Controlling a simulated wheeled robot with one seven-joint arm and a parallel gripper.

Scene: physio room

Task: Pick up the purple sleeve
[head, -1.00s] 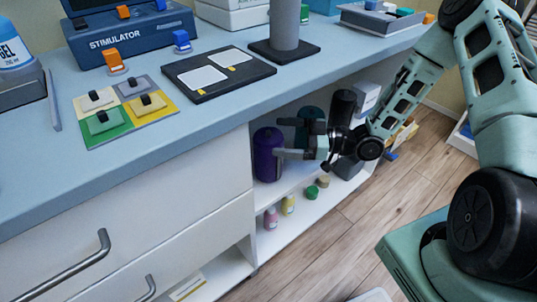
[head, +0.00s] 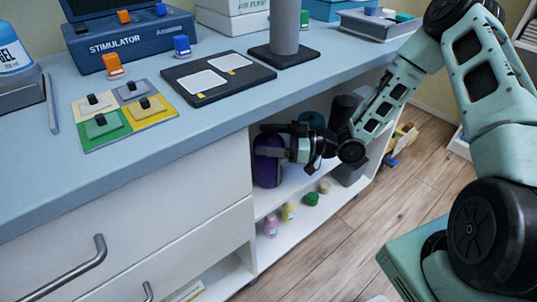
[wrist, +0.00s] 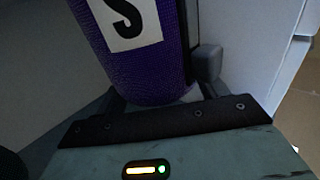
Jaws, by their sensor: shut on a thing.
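The purple sleeve (head: 268,168) stands upright on the upper shelf of the open cabinet, under the counter, in the head view. My gripper (head: 270,142) reaches in from the right, with its fingers around the sleeve's upper part. In the wrist view the sleeve (wrist: 145,75) fills the space between my fingers, and a white label with a black "S" shows on it. My gripper (wrist: 160,88) is shut on the sleeve. Whether its base touches the shelf cannot be told.
A teal item (head: 312,121) and a dark cylinder (head: 343,108) stand deeper on the same shelf, near my wrist. The counter (head: 180,140) overhangs the shelf; the cabinet's white side wall is close to the sleeve.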

